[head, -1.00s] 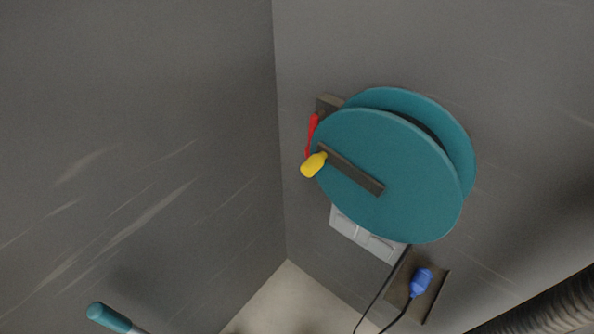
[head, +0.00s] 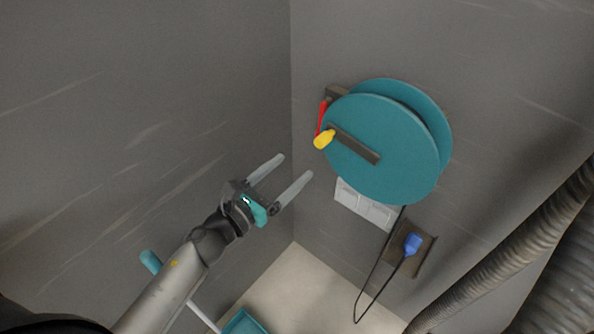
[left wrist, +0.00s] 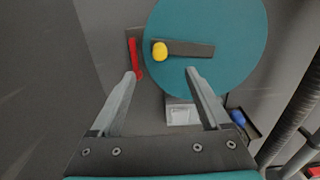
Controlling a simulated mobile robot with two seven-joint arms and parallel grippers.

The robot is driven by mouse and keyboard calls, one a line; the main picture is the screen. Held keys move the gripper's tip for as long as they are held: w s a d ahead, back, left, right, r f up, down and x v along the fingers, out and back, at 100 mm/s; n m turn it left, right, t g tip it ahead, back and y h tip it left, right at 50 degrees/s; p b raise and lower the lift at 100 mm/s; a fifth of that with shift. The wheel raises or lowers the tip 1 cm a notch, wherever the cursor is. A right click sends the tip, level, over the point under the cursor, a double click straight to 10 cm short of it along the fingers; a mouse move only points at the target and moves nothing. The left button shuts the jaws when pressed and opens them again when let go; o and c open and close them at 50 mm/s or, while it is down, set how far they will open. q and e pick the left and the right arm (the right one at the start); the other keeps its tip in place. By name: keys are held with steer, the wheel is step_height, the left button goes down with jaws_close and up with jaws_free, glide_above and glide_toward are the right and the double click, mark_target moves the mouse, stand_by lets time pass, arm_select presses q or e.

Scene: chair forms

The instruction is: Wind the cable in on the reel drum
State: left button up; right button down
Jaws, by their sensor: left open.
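The teal reel drum (head: 385,165) is mounted on the wall right of the corner. A dark crank arm (head: 357,147) lies across its front disc, with a yellow knob (head: 324,139) at the arm's outer end. A red lever (head: 322,116) sits at the drum's left edge. The black cable (head: 372,298) hangs below the drum in a loop up to a blue plug (head: 412,244). My left gripper (head: 297,166) is open and empty, below and left of the knob. In the left wrist view the knob (left wrist: 160,51) shows ahead, beyond the fingertips. My right gripper is not in view.
A grey wall box (head: 364,207) is under the drum. A dark plate (head: 424,262) on the wall carries the plug. A thick ribbed hose (head: 515,262) runs along the right. A teal-handled item (head: 150,262) stands low at the left.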

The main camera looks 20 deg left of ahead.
mark_target(318, 145)
arm_select(q)
steer(key=x, duration=1.1)
steer(key=shift+w, duration=0.1)
steer(key=shift+w+d, duration=0.15)
steer(key=shift+w, duration=0.3)
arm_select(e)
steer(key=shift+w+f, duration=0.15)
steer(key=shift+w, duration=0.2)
arm_select(q)
steer(key=c, duration=1.2)
steer(key=shift+o, duration=0.2)
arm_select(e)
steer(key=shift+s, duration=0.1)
arm_select(q)
steer(key=o, duration=0.6)
